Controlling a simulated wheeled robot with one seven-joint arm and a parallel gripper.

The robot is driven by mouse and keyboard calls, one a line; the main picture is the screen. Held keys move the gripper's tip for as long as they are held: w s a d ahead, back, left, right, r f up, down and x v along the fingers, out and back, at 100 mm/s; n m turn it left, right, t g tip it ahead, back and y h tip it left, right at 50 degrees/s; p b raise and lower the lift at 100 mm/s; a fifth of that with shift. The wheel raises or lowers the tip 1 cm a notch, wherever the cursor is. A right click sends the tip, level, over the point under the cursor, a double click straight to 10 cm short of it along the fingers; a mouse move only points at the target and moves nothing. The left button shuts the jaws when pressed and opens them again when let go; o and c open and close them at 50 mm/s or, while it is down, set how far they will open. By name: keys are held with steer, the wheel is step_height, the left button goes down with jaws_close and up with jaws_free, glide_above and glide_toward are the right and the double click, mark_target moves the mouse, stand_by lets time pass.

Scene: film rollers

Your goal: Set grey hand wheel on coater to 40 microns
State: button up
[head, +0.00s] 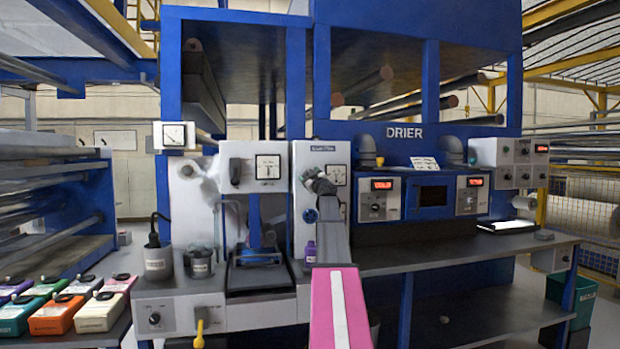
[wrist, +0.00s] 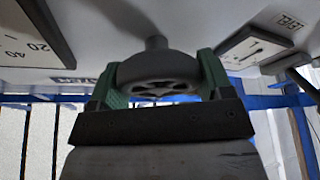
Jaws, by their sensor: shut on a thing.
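The grey hand wheel (wrist: 158,68) sits on a short shaft from the pale coater panel in the wrist view. My gripper (wrist: 160,80) is shut on it, with green-padded fingers on both sides of the rim. In the head view my gripper (head: 318,183) is at the upper front of the white coater column (head: 330,153) and hides most of the wheel. A dial gauge (head: 338,174) is just right of it, partly covered. Part of a scale marked 20 and 40 (wrist: 28,42) shows at the left of the wrist view. I cannot read the setting.
A second gauge (head: 268,167) is on the box to the left. A blue knob (head: 311,215) is below my gripper. The drier's panel (head: 379,198) is to the right.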

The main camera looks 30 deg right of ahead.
steer(key=shift+n+y, duration=0.6)
steer(key=shift+n, duration=0.8)
steer(key=o, duration=0.9)
steer(key=shift+o, duration=0.2)
steer(key=v, duration=1.1)
steer(key=shift+r, duration=0.2)
